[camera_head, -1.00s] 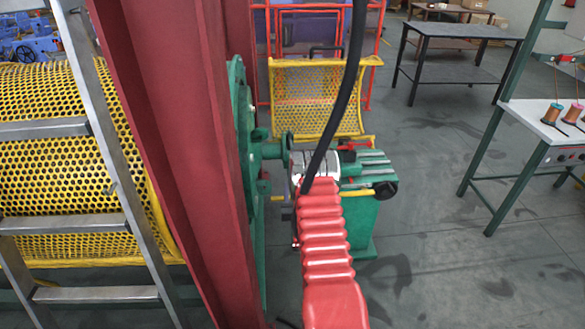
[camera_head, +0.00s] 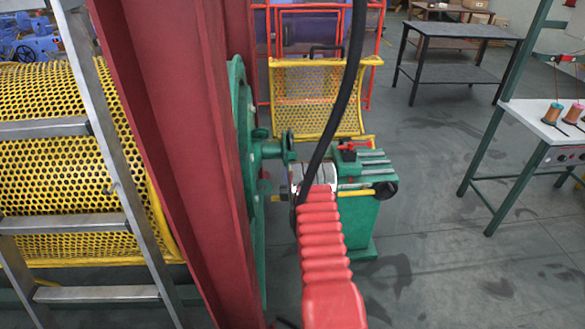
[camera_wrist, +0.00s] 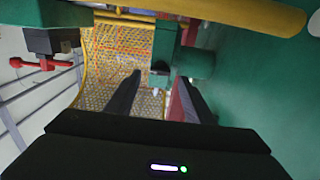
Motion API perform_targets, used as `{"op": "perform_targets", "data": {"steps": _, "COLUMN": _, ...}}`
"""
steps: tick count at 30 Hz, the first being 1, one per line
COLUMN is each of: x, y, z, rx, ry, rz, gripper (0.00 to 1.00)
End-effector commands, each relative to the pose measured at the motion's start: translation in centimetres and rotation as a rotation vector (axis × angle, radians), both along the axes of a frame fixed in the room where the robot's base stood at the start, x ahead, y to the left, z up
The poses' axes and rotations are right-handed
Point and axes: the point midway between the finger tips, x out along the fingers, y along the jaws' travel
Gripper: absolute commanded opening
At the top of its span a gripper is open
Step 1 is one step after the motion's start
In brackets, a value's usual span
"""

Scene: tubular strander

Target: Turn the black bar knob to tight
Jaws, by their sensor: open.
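In the wrist view my gripper (camera_wrist: 159,76) is open, with its two dark fingers apart and nothing held between them. A small dark part (camera_wrist: 158,79) on a green bracket (camera_wrist: 165,45) shows beyond and between the fingertips. I cannot tell whether it is the black bar knob. In the head view my red ribbed arm reaches to the green machine, and the gripper is mostly hidden beyond its end. A round black knob (camera_head: 385,189) sits at the right end of the green stand (camera_head: 352,225). No tight mark can be read.
A red upright beam (camera_head: 185,150) and a ladder (camera_head: 115,185) stand at the left. A large green plate (camera_wrist: 260,85) is close on the right in the wrist view. A red-handled dark block (camera_wrist: 45,42) is at left.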

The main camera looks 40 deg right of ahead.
Motion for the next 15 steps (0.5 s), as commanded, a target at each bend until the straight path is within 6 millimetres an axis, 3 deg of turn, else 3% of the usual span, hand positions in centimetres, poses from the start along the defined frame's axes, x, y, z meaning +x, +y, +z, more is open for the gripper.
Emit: {"op": "perform_targets", "data": {"steps": 15, "x": 3.1, "y": -2.2, "z": 0.0, "rx": 0.000, "ry": 0.000, "rz": -0.001, "gripper": 0.48}}
